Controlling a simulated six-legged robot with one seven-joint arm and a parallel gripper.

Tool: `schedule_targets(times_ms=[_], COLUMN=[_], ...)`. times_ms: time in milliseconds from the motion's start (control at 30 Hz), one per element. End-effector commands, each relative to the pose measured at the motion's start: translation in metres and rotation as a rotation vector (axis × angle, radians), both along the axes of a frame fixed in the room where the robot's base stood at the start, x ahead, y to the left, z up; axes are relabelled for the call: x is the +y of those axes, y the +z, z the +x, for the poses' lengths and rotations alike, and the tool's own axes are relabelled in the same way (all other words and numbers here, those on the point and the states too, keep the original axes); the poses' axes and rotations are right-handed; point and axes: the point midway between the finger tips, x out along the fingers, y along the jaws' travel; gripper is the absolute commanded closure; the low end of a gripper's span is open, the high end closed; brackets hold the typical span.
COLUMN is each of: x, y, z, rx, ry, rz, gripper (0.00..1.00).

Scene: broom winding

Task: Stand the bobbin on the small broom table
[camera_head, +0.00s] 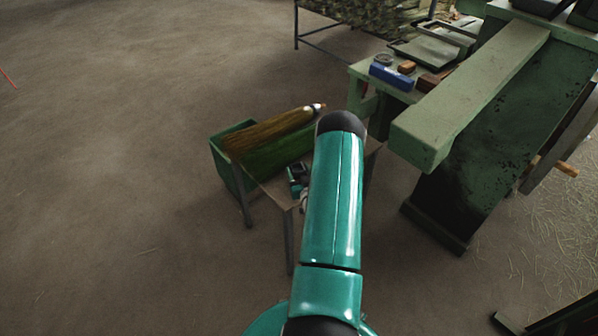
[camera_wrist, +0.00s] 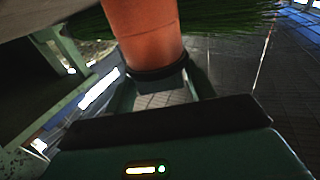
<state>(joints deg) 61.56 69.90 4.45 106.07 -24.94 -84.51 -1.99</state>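A small part of my gripper (camera_head: 298,182) shows low over the tabletop, left of the arm. In the wrist view an orange cylinder with a dark end band, which looks like the bobbin (camera_wrist: 146,35), sits between the two fingers of my gripper (camera_wrist: 160,88). The fingers lie close along both sides of its end. Its far end is out of frame. I cannot make it out in the head view.
A green bin (camera_head: 232,178) stands against the table's left side. The floor at left is clear. Green bristles (camera_wrist: 215,17) lie behind the cylinder.

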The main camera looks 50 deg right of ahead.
Motion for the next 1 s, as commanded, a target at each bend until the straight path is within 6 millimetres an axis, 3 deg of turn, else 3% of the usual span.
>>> schedule_targets(times_ms=[467,1000], x=[0.004,0.062], y=[0.003,0.003], z=[-0.005,-0.089], rx=[0.001,0.002], ry=[0.000,-0.001], rz=[0.001,0.001], gripper=[0.35,0.35])
